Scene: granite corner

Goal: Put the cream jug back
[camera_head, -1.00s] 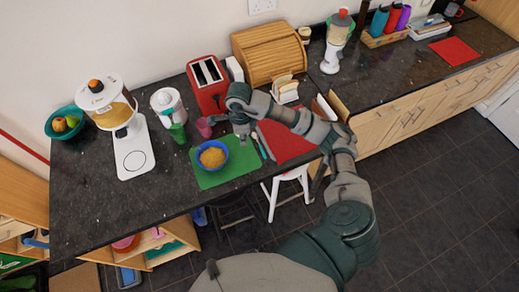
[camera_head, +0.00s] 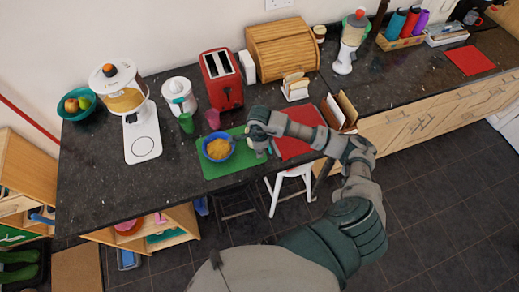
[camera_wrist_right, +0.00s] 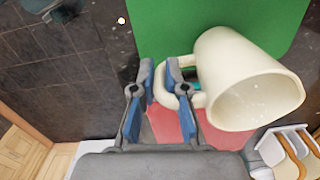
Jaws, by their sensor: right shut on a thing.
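The cream jug (camera_wrist_right: 235,75) shows large in the right wrist view, its open mouth facing the lower right of that picture and its handle towards my fingers. My right gripper (camera_wrist_right: 160,75) is shut on the handle. In the head view my right gripper (camera_head: 262,147) is just right of a blue bowl (camera_head: 217,147) with yellow food, over the right part of a green mat (camera_head: 215,169). The jug is hidden behind my gripper and arm there. My left gripper is not in view.
A red mat (camera_head: 296,146) lies beside the green one. A green cup (camera_head: 186,123), a pink cup (camera_head: 213,119), a white lidded pot (camera_head: 179,94) and a red toaster (camera_head: 221,79) stand behind. A toast rack (camera_head: 295,87) stands back right. The counter's left front is bare.

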